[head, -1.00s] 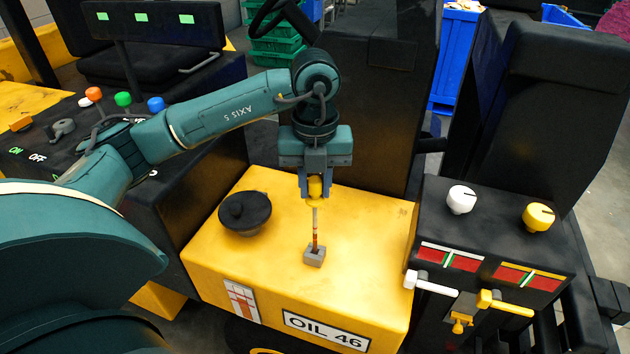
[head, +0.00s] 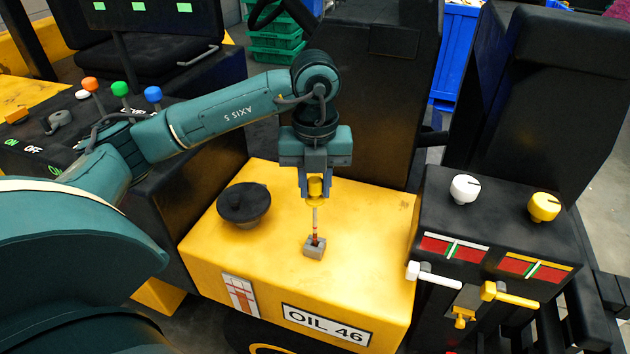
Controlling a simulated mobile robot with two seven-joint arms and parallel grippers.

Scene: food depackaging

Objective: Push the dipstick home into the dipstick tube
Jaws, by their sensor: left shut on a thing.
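My left gripper (head: 316,190) points straight down above the yellow oil tank and is shut on the yellow handle of the dipstick (head: 315,220). The dipstick's thin rod, grey with a red part low down, hangs upright below the handle. Its lower end is inside the small grey square mouth of the dipstick tube (head: 314,251) on the tank top. A length of rod still shows between handle and tube. How deep the rod's hidden end reaches cannot be seen. My right gripper is not in view.
The yellow tank (head: 370,225) carries an "OIL 46" label and a black filler cap (head: 244,204) left of the tube. A black control box (head: 500,210) with white and yellow knobs and levers stands at the right. A black seat back rises behind the tank.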

